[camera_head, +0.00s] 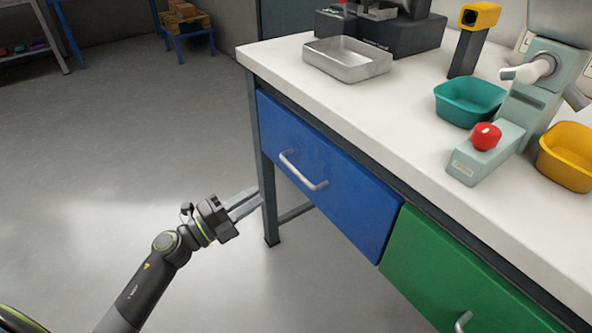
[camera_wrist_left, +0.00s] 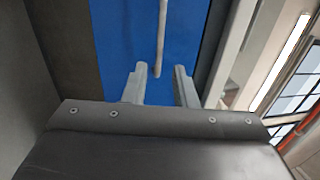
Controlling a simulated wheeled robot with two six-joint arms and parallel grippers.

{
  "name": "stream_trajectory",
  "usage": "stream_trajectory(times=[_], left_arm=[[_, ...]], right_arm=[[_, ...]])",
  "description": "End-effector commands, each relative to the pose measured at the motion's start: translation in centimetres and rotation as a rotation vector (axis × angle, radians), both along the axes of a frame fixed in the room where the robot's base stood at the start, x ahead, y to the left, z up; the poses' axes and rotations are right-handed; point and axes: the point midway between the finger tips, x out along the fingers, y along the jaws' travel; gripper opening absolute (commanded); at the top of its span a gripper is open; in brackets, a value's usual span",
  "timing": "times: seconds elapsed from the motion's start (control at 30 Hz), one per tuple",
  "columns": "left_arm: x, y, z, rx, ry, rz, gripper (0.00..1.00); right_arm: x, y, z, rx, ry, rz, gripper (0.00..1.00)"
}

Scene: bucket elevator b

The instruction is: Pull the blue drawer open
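The blue drawer (camera_head: 325,185) sits under the white worktop, and its front looks flush with the bench frame. Its silver bar handle (camera_head: 303,170) is fixed across the upper part of the front. My left gripper (camera_head: 250,203) is in front of the drawer, to the left of the handle and lower in the picture. In the left wrist view the two fingers (camera_wrist_left: 160,88) are apart with a gap between them. The handle (camera_wrist_left: 161,40) appears beyond the fingertips, roughly in line with the gap, against the blue front (camera_wrist_left: 125,40). My right gripper is not in view.
A green drawer (camera_head: 460,270) adjoins the blue one on the right. A bench leg (camera_head: 265,180) stands close behind my left fingertips. The worktop holds a metal tray (camera_head: 346,60), a teal bin (camera_head: 468,103) and a yellow bin (camera_head: 565,157).

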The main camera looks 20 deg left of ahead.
Motion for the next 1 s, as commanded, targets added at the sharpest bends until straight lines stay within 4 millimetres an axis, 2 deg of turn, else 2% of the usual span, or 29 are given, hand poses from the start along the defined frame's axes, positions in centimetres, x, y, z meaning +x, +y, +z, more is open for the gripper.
stream_trajectory(times=[0.3,0.5,0.7,1.0], left_arm=[[5.4,-4.2,1.5,-0.004,-0.002,0.001,0.25],[8.1,-6.4,2.0,-0.004,0.001,0.000,0.25],[9.6,-7.5,2.3,-0.002,0.001,0.001,0.25],[9.8,-7.6,2.3,-0.001,0.002,0.001,0.25]], right_arm=[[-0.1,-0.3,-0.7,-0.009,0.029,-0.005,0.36],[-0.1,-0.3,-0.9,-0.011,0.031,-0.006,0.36],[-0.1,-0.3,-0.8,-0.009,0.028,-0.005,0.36],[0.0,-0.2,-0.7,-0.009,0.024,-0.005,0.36]])
